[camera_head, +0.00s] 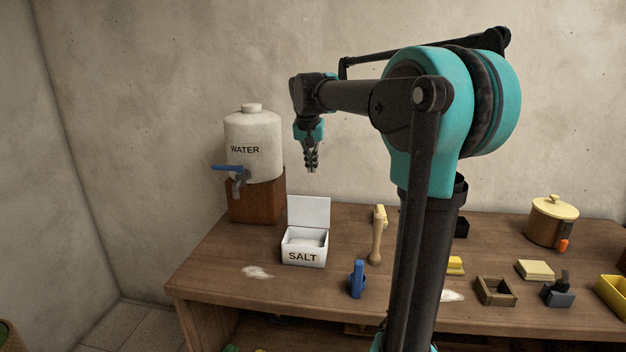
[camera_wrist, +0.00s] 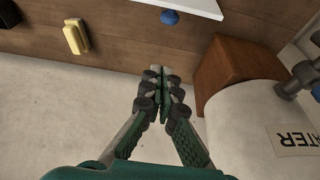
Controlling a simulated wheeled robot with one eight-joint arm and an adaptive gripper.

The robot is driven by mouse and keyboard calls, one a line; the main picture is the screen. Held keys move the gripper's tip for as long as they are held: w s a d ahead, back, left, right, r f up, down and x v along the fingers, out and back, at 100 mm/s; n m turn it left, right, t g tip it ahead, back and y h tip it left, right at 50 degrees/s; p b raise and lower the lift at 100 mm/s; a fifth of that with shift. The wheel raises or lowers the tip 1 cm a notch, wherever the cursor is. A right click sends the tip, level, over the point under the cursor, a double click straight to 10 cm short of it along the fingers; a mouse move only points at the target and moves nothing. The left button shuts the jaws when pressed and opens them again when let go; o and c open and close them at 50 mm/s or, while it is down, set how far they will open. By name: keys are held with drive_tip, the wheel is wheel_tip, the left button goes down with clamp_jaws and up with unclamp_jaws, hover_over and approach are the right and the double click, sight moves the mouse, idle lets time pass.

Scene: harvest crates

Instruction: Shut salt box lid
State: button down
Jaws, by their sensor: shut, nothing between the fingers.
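The white salt box (camera_head: 290,257), lettered SALT, sits on the wooden table, left of the table's middle. Its lid (camera_head: 309,211) is open and stands upright at the back edge, so pale salt (camera_head: 303,240) shows inside. My gripper (camera_head: 312,167) hangs pointing down above the lid, apart from it, with its fingers shut and empty. In the wrist view the shut fingertips (camera_wrist: 164,74) are in the middle. A white panel, seemingly the lid (camera_wrist: 195,6), shows at the top edge, with a small blue knob-like piece (camera_wrist: 170,17) at its border.
A water container (camera_head: 252,155) with a blue-handled tap stands on a wooden block (camera_head: 262,203) left of the box. A blue item (camera_head: 357,279) and a tall beige item (camera_head: 377,240) stand to its right. Spilled white powder (camera_head: 257,272) lies front left. The wall is behind.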

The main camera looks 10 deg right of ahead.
sight(309, 210)
wheel_tip(309, 210, down, 9)
drive_tip(key=s, duration=0.1)
drive_tip(key=shift+a+r, duration=0.15)
idle(0.4)
drive_tip(key=shift+s, duration=0.1)
